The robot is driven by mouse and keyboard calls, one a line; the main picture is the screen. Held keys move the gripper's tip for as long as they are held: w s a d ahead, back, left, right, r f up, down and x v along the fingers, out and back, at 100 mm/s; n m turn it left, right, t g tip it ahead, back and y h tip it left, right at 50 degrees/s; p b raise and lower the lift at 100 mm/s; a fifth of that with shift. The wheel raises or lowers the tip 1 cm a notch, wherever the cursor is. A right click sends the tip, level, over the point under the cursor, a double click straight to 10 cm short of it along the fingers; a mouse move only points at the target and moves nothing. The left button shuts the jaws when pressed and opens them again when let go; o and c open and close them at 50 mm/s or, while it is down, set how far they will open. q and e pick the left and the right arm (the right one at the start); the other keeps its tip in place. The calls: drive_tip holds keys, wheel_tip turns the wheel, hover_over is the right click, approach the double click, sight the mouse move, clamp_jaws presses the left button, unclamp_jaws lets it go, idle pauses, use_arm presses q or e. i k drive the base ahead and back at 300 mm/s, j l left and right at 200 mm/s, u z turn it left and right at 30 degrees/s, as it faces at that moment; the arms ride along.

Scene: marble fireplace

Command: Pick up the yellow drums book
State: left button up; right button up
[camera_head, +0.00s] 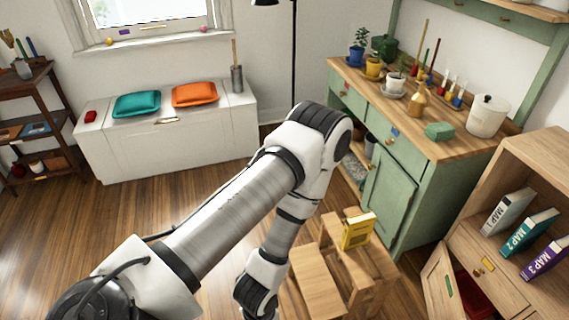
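The yellow book (357,232) stands on the top step of a small wooden step stool (318,272), a little right of centre in the head view. Its yellow cover faces me; the writing on it is too small to read. One arm of mine comes in from the lower left, bends at the elbow near the picture's middle and reaches down to the left of the stool. Its wrist is at the bottom edge, apart from the book in the picture. The gripper on it is not visible. My other arm and gripper are not in view.
A green cabinet (405,200) with pots, brushes and a white canister (487,116) stands behind the stool. A wooden shelf (525,210) with several MAP books is at right, its door (440,283) open. A white bench (170,140) stands at back left. Floor is clear at left.

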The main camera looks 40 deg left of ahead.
sight(357, 230)
drive_tip(key=u, duration=0.65)
drive_tip(key=i+j+z, duration=0.1)
drive_tip(key=z, duration=0.3)
drive_tip(key=i+j+z, duration=0.1)
drive_tip(key=z, duration=0.3)
drive_tip(key=j+z, duration=0.3)
drive_tip(key=z, duration=0.15)
drive_tip(key=j+z, duration=0.2)
drive_tip(key=z, duration=0.2)
drive_tip(key=j+z, duration=0.1)
drive_tip(key=j, duration=0.45)
drive_tip(key=j+z, duration=0.1)
drive_tip(key=j, duration=0.4)
drive_tip(key=j+z, duration=0.1)
drive_tip(key=j, duration=0.45)
drive_tip(key=k+j+z, duration=0.15)
drive_tip(key=j, duration=0.35)
drive_tip(key=j+z, duration=0.1)
drive_tip(key=j, duration=0.4)
drive_tip(key=k+j+z, duration=0.1)
drive_tip(key=j, duration=0.45)
drive_tip(key=k+j+z, duration=0.1)
drive_tip(key=j, duration=0.4)
drive_tip(key=k+j, duration=0.1)
drive_tip(key=j, duration=0.5)
drive_tip(key=k, duration=0.05)
